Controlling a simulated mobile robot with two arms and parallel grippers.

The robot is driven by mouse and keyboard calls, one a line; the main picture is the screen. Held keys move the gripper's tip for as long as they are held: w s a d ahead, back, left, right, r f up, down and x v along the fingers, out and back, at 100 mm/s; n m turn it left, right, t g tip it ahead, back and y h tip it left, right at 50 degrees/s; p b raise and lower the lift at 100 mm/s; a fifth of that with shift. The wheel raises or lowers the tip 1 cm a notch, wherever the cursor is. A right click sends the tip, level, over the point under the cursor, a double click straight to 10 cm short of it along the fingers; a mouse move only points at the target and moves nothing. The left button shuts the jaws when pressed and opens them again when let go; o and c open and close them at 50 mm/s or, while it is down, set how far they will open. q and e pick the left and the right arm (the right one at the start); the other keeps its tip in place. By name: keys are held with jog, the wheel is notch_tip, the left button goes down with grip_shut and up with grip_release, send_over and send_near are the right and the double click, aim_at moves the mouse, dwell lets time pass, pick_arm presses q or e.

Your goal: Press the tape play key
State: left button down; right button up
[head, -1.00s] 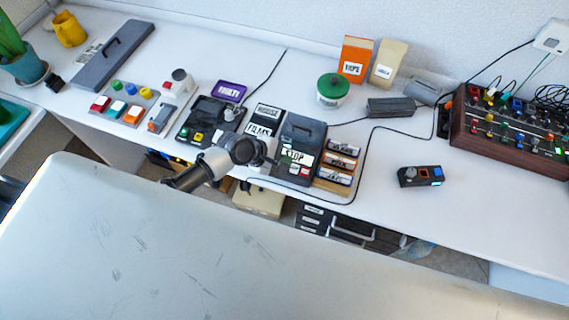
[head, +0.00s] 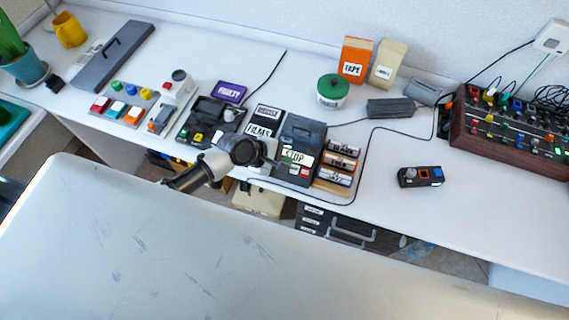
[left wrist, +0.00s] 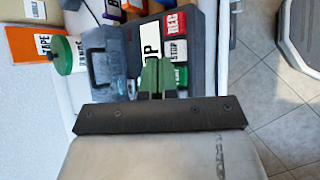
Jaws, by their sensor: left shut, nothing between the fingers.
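The tape recorder (head: 304,134) is a dark grey box on the desk with a white STOP label on it. In the left wrist view its dark body (left wrist: 206,50) carries a red REC key (left wrist: 174,22), a white STOP key (left wrist: 175,50) and a green key (left wrist: 182,76) whose lettering is partly hidden. My left gripper (head: 283,162) is over the recorder's front part. In the left wrist view its green fingers (left wrist: 157,66) are shut and empty, beside the green key and in front of the white label. I cannot tell whether they touch anything. My right gripper is out of view.
Several labelled cassettes (head: 337,163) stand right of the recorder. A dark device (head: 207,118) with coloured keys lies to its left. A green-lidded jar (head: 333,90) and an orange TAPE box (head: 355,60) stand behind. A black cable (head: 369,150) runs around it. The desk's front right is mostly clear.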

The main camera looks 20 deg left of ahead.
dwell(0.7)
pick_arm(q)
jog(key=shift+f, duration=0.4)
jog(key=shift+f, duration=0.45)
dwell(0.4)
jog(key=shift+r, duration=0.1)
jog(key=shift+r+p, duration=0.8)
jog(key=shift+p, duration=0.05)
notch_tip(320, 180, up, 5)
jog(key=p, duration=0.5)
jog(key=shift+p, duration=0.35)
